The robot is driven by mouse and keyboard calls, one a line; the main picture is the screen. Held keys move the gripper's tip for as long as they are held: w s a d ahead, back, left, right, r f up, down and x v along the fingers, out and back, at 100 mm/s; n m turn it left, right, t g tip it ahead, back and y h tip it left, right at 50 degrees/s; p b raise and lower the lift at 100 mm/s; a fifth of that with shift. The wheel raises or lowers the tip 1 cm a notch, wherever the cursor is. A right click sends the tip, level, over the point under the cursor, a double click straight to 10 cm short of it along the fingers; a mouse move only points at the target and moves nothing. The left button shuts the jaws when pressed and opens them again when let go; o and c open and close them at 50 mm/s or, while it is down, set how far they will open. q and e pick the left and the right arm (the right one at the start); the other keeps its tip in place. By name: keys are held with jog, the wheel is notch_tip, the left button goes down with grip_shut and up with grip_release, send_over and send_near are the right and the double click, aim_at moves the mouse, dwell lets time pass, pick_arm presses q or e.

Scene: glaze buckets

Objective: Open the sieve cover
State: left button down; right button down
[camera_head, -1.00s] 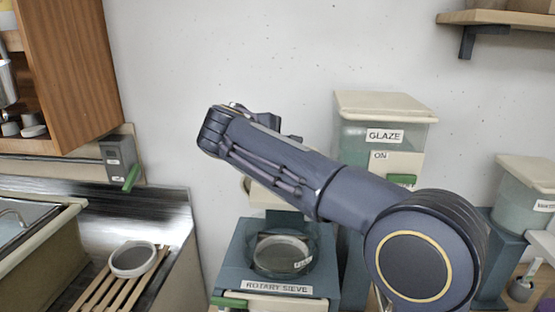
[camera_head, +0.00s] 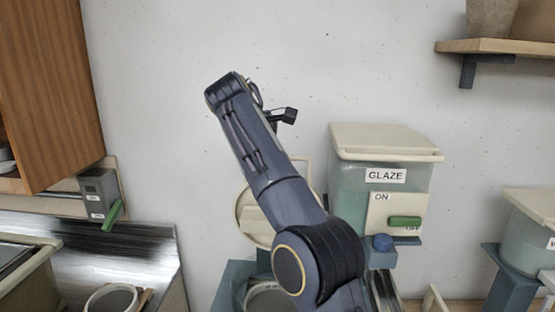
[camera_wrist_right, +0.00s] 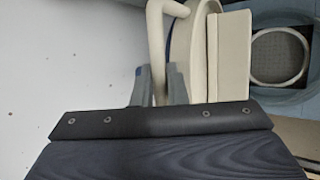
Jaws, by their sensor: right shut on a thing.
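The sieve cover (camera_head: 252,220) is a round cream disc with a loop handle. It stands tilted up behind the rotary sieve, partly hidden behind my right arm in the head view. In the right wrist view, my right gripper (camera_wrist_right: 158,78) is shut on the cover's cream handle (camera_wrist_right: 156,40), with a grey finger on each side. The cover (camera_wrist_right: 188,45) is just beyond the fingers. The sieve ring (camera_wrist_right: 279,57) shows uncovered in its blue-grey body; its edge also shows low in the head view (camera_head: 265,288). My left gripper is out of view.
A glaze tank (camera_head: 385,170) with a green lever (camera_head: 405,221) stands right of the arm. A switch box (camera_head: 98,190) with a green lever is at the left, near a wooden cabinet (camera_head: 45,90). A shelf (camera_head: 500,46) is at upper right. The wall above is clear.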

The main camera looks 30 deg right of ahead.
jog(key=shift+w+d+f, duration=0.1)
jog(key=shift+w, duration=0.05)
dwell(0.4)
jog(key=c, duration=1.7)
grip_release()
jog(key=shift+a+r, duration=0.2)
jog(key=shift+r, duration=0.15)
jog(key=s+a, duration=0.1)
jog(key=a, duration=0.3)
jog(key=s+a+b, duration=0.1)
jog(key=s+a, duration=0.1)
jog(key=a, duration=0.1)
jog(key=s+a, duration=0.1)
jog(key=a, duration=0.3)
jog(key=shift+s+a+r, duration=0.2)
jog(key=shift+a+r, duration=0.05)
jog(key=shift+a, duration=0.1)
